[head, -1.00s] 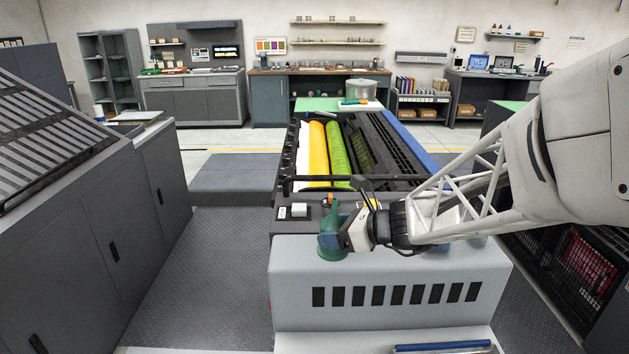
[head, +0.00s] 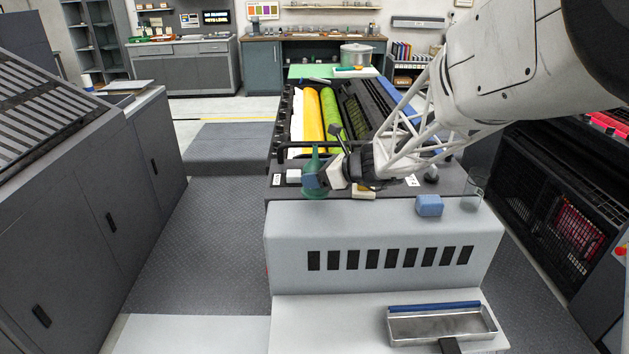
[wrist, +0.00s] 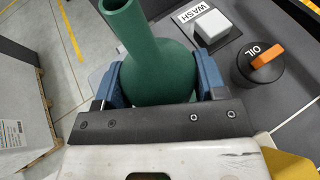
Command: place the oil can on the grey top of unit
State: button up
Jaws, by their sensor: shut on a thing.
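The oil can is green with a round body and a long neck. In the head view the oil can (head: 314,186) is upright at the back left edge of the light grey top (head: 350,222) of the vented unit. My gripper (head: 312,181) is shut around its body. In the wrist view the green can (wrist: 160,72) sits between the blue fingers of my gripper (wrist: 160,88); its lower part is hidden by the gripper. I cannot tell whether its base touches a surface.
A blue block (head: 429,205) and a clear beaker (head: 473,192) stand on the right of the grey top. A metal tray (head: 442,325) lies in front, lower down. The top's middle is clear.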

dwell(0.3)
jog(key=shift+w+a+f, duration=0.1)
jog(key=shift+w+f, duration=0.1)
jog(key=shift+w, duration=0.25)
jog(key=shift+f, duration=1.55)
jog(key=shift+f, duration=0.15)
jog(key=o, duration=1.3)
jog(key=shift+c, duration=0.2)
jog(key=shift+s+d+r, duration=0.2)
jog(key=shift+d+r, duration=0.1)
jog(key=shift+d, duration=0.05)
jog(key=v, duration=1.1)
